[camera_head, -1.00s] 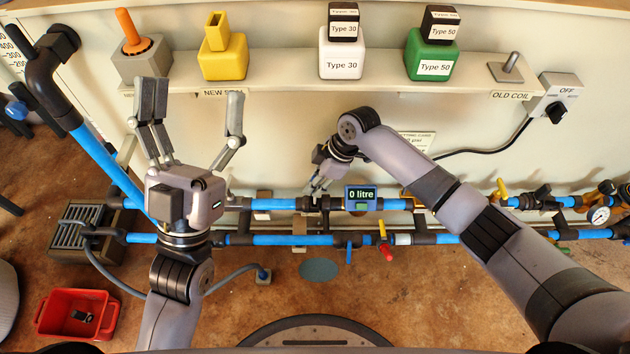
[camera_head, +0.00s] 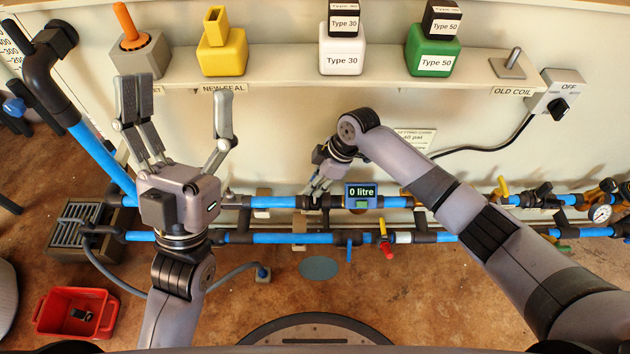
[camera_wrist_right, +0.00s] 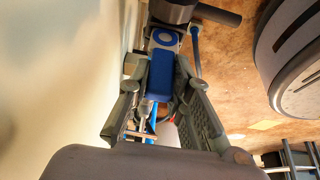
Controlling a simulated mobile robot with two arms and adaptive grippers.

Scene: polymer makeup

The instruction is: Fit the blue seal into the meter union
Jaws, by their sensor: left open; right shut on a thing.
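The blue seal (camera_wrist_right: 160,76) shows in the right wrist view as a flat blue piece with a pale-centred ring end. My right gripper (camera_wrist_right: 163,88) is shut on it, one finger on each side. A dark pipe fitting (camera_wrist_right: 172,10) lies just beyond the ring end; I cannot tell whether they touch. In the head view my right gripper (camera_head: 315,190) points down at the dark meter union (camera_head: 312,203), left of the meter (camera_head: 361,196) reading 0 litre; the seal is hidden there. My left gripper (camera_head: 177,104) is open and empty, raised in front of the shelf.
A shelf (camera_head: 285,66) carries a yellow holder (camera_head: 222,50) above a NEW SEAL label, white (camera_head: 342,50) and green (camera_head: 432,50) blocks, and an orange-handled tool (camera_head: 128,25). A red bin (camera_head: 75,312) stands on the floor. A lower blue pipe (camera_head: 290,238) runs below the meter line.

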